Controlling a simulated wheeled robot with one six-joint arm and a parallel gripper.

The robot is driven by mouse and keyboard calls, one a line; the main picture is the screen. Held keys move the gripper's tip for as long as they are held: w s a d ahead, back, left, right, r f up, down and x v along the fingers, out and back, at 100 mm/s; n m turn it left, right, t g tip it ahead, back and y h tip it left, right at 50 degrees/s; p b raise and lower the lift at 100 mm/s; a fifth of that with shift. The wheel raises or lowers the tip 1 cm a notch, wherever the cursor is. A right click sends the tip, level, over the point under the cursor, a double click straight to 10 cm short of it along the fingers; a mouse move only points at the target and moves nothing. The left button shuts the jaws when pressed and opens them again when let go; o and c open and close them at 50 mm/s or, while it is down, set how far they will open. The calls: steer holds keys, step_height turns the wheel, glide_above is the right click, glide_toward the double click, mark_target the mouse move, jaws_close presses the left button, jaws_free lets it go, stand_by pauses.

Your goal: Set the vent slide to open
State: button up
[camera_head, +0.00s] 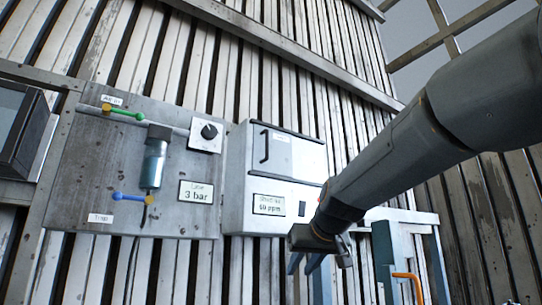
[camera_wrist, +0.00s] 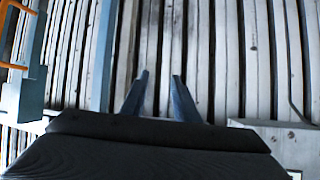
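My gripper (camera_head: 303,265) hangs below the arm at lower centre right, in front of the slatted wall. In the wrist view my gripper (camera_wrist: 158,78) has its two fingers apart with only wall slats showing between them; it is open and empty. I cannot make out a part that is clearly the vent slide. An orange handle (camera_head: 411,278) on a blue-grey frame (camera_head: 384,245) is to the right of my gripper, partly cut off by the lower edge. The orange handle also shows at the upper left in the wrist view (camera_wrist: 12,66).
A grey panel (camera_head: 75,190) with green and blue levers, a knob (camera_head: 209,131) and a "3 bar" label hangs at left. A grey box (camera_head: 237,180) with a black-handled door is beside it. A dark screen (camera_head: 14,125) is at far left.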

steer(key=s+a+r+n+t+y+p, duration=0.1)
steer(key=a+r+t+y+p, duration=0.15)
steer(key=r, duration=1.75)
steer(key=n+t+y+p, duration=0.1)
steer(key=t, duration=0.2)
glide_toward(268, 139)
steer(key=p+x, duration=0.3)
steer(key=x, duration=0.4)
steer(key=shift+w+a+r+p, duration=0.1)
steer(key=shift+w+a+p, duration=0.05)
steer(key=shift+w+p, duration=0.25)
jaws_close()
